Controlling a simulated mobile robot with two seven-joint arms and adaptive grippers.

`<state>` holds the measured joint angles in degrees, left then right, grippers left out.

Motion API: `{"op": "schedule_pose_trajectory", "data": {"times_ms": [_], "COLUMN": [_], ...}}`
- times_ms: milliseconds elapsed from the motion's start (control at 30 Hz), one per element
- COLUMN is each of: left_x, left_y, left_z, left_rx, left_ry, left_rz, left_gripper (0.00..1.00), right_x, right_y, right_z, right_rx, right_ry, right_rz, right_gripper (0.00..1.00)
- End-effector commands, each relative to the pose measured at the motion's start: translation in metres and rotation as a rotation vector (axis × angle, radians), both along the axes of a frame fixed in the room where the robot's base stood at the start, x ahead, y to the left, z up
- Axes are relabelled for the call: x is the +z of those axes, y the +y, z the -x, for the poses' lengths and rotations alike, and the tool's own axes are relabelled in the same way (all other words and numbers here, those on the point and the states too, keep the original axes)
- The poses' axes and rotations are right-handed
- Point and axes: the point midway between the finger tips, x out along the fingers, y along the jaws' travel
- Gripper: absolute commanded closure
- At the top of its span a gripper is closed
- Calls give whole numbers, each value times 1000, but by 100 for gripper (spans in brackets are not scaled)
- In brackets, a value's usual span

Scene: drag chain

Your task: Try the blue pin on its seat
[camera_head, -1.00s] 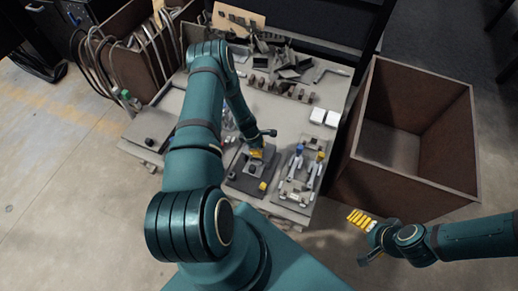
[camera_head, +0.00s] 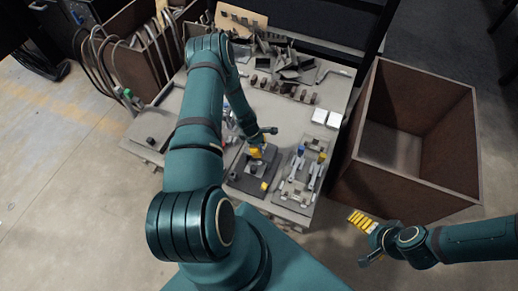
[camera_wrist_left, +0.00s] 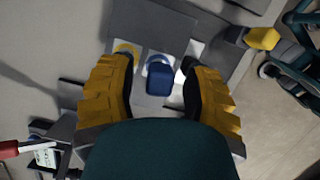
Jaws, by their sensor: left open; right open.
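In the left wrist view, the blue pin (camera_wrist_left: 159,79) stands over a light square plate with a blue ring mark, on a dark grey fixture (camera_wrist_left: 150,17). The yellow fingers of my left gripper (camera_wrist_left: 160,92) are open, one on each side of the pin, with a visible gap on each side. In the head view my left gripper (camera_head: 256,152) is over the left fixture (camera_head: 238,180) and hides this pin. My right gripper (camera_head: 360,220) is open and empty, off the table's right front side.
A yellow pin (camera_head: 264,186) is on the same fixture. The right fixture (camera_head: 292,190) carries blue and yellow parts. A large brown bin (camera_head: 410,175) stands right of the table (camera_head: 240,210).

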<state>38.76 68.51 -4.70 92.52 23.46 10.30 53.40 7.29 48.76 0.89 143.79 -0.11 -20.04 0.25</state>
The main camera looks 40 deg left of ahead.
Motion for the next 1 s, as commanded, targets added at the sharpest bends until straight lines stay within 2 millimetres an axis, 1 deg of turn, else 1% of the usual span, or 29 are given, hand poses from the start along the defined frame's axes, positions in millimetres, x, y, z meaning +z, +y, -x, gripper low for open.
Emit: {"op": "schedule_pose_trajectory", "data": {"times_ms": [33,300,400,500,700,1000], "left_x": [10,62,78,89,98,98], "left_y": [3,16,19,22,24,24], "left_z": [0,7,9,11,13,13], "left_rx": [1,1,0,0,0,0], "left_ry": [-2,-2,-2,-2,0,0], "left_rz": [-2,-2,-1,-1,0,0], "left_gripper": [51,51,51,51,51,51], "right_x": [0,0,0,0,0,0], "right_y": [0,0,0,0,0,0], "right_z": [0,0,0,0,0,0], "right_rx": [0,0,0,0,0,0], "right_ry": [0,0,0,0,0,0], "right_rz": [0,0,0,0,0,0], "right_gripper": [1,1,1,1,1,1]}}
